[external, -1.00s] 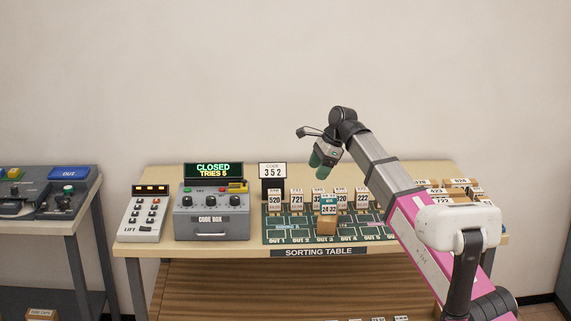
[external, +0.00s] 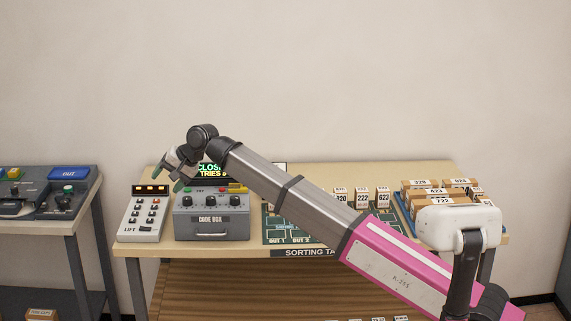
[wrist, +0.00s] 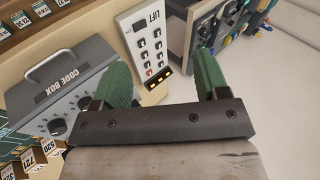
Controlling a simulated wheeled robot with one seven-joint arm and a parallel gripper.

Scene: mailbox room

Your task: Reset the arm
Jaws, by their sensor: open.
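My gripper (external: 176,171) is raised above the left part of the sorting table (external: 128,248), over the gap between the lift panel and the code box. In the wrist view its two green fingers (wrist: 165,85) are spread apart with nothing between them. The arm reaches from the lower right across the table, hiding part of the green sorting board (external: 310,226) and the sign. The code box (external: 211,217) is below and right of my gripper in the external view. The white lift panel (external: 149,212) is below and left; it also shows between the fingers in the wrist view (wrist: 148,45).
Numbered boxes (external: 362,198) stand on the board, and a blue tray (external: 403,214) of boxes is at right. A side table (external: 50,222) with controls is at left. The wall above is clear.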

